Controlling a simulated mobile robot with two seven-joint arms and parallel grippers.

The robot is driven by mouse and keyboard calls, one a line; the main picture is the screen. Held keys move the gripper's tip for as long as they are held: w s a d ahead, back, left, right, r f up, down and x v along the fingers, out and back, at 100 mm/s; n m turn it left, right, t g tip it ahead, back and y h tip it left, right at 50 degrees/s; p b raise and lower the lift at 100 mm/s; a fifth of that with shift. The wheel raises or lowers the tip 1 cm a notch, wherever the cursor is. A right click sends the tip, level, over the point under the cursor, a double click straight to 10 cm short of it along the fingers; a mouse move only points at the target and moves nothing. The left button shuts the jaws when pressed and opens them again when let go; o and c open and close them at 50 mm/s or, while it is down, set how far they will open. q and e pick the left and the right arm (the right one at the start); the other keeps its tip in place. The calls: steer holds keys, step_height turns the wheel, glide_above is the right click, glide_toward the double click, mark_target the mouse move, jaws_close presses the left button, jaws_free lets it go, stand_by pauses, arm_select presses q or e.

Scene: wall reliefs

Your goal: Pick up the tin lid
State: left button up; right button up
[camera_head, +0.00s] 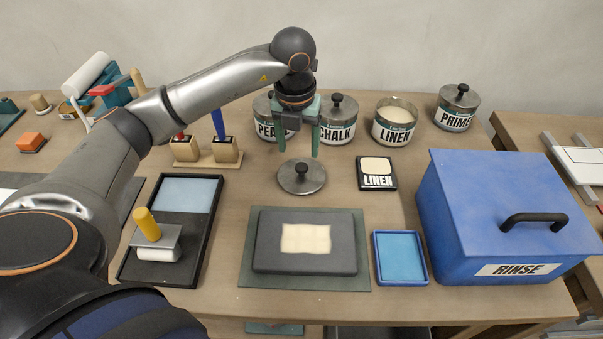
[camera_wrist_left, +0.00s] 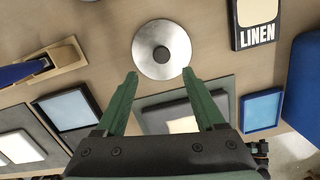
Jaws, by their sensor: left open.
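The tin lid (camera_head: 301,178) is a grey metal disc with a dark round knob. It lies flat on the table, in front of the tins. It also shows in the left wrist view (camera_wrist_left: 150,62), just beyond the fingertips. My left gripper (camera_head: 297,151) points down above the lid, with its green fingers apart and nothing between them. In the left wrist view the open fingers (camera_wrist_left: 160,74) reach toward the lid's near edge. The LINEN tin (camera_head: 393,130) stands uncovered, with pale contents.
Lidded tins stand behind, including CHALK (camera_head: 336,131) and PRIME (camera_head: 455,118). A LINEN card (camera_head: 377,182) lies right of the lid. A dark slab (camera_head: 270,255) lies in front. A blue RINSE box (camera_head: 480,190) stands at right; a wooden tool holder (camera_head: 224,152) stands at left.

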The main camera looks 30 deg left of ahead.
mark_target(302, 166)
arm_select(q)
steer(key=shift+w+a+f+p, duration=0.1)
steer(key=shift+w+f, duration=0.15)
steer(key=shift+f, duration=0.9)
steer(key=shift+w+d+f+p, duration=0.15)
steer(key=shift+w+f, duration=0.1)
steer(key=shift+f, duration=0.85)
steer(key=shift+w+a+f+p, duration=0.15)
steer(key=shift+w+f, duration=0.1)
steer(key=shift+f, duration=0.9)
jaws_close()
